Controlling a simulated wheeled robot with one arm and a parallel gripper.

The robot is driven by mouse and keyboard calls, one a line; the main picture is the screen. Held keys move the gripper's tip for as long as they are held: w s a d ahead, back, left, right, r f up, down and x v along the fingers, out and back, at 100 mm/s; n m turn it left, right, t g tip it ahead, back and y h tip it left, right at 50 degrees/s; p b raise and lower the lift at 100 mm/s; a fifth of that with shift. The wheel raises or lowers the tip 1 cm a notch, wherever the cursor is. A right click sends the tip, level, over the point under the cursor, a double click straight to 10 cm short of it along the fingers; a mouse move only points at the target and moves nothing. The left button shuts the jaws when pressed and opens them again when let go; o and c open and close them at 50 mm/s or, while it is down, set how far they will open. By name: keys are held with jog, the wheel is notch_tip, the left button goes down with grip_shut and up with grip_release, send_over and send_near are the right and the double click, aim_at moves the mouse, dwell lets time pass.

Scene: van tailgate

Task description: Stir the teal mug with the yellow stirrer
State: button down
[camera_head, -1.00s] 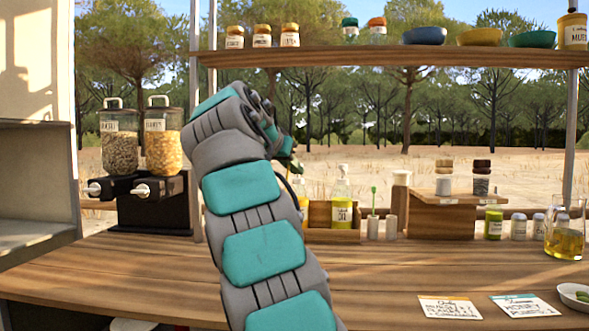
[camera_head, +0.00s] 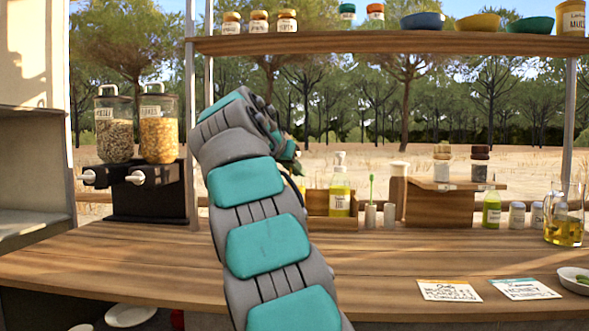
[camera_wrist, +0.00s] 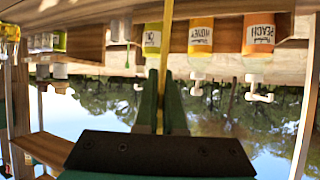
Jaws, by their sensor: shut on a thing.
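My gripper (camera_wrist: 162,105) is shut on the yellow stirrer (camera_wrist: 166,40) in the wrist view, which is upside down. The stirrer is a thin yellow stick running from between the green fingers to the picture's top edge, so its far end is out of view. In the head view my arm hides most of the gripper and the stirrer. I cannot make out the teal mug in either view.
A wooden counter (camera_head: 380,260) has free room in its middle. Dispensers (camera_head: 137,125) stand left. A bottle box (camera_head: 318,205), a wooden stand (camera_head: 440,208) and a glass jug (camera_head: 565,225) are along the back. Two cards (camera_head: 448,290) lie in front. A shelf (camera_head: 400,45) spans above.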

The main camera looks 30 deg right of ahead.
notch_tip(320, 180, down, 9)
jog(key=a+b, duration=0.1)
jog(key=b, duration=0.7)
jog(key=shift+s+a, duration=0.25)
jog(key=shift+s, duration=0.1)
jog(key=shift+a, duration=0.1)
